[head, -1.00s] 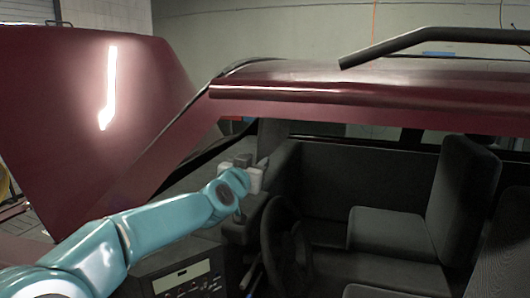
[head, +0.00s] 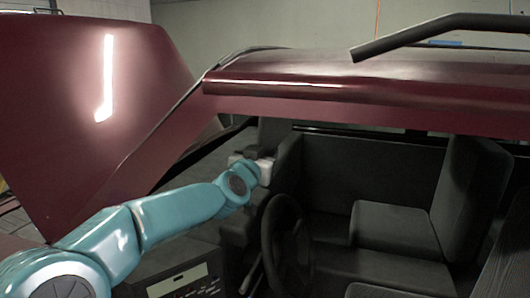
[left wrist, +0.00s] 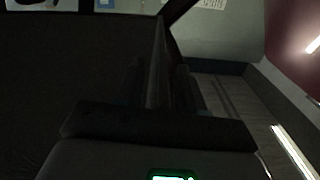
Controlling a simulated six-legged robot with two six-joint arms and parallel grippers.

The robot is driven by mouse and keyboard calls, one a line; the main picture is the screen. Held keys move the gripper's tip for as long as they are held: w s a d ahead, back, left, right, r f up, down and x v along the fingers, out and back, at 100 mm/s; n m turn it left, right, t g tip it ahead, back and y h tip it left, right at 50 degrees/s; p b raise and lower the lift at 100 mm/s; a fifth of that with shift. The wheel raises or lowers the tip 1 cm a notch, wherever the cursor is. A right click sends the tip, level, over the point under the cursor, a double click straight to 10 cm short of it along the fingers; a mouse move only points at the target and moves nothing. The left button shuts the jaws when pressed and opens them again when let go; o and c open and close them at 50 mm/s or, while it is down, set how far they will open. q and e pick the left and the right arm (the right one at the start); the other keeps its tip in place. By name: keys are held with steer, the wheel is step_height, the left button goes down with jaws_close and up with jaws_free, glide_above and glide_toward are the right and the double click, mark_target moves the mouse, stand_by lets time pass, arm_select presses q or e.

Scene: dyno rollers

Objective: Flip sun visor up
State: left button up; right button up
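A dark grey upright panel, which looks like the sun visor (head: 272,132), hangs below the roof's front edge behind the windshield opening. My left gripper (head: 264,168) is at its lower part, with pale finger parts showing. In the left wrist view the picture is very dark. My left gripper (left wrist: 159,88) shows two dark fingers standing apart, with the thin edge of a dark panel (left wrist: 158,50) running between them. I cannot tell whether they touch it. My right gripper is in neither view.
The red roof edge (head: 330,92) runs above my left gripper, and the sloping red pillar (head: 160,150) is left of it. The steering wheel (head: 285,240) is below. Dark seats (head: 395,225) fill the cabin at the right.

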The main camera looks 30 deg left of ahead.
arm_select(q)
steer(key=shift+d, duration=0.15)
steer(key=shift+s, duration=0.1)
steer(key=shift+c, duration=0.3)
jaws_close()
steer(key=shift+r, duration=0.1)
steer(key=w+d+r+n+p, duration=0.1)
steer(key=d+n+p, duration=0.2)
steer(key=d+n, duration=0.4)
steer(key=shift+w+d+r, duration=0.15)
steer(key=shift+w+r, duration=0.2)
steer(key=shift+w, duration=0.05)
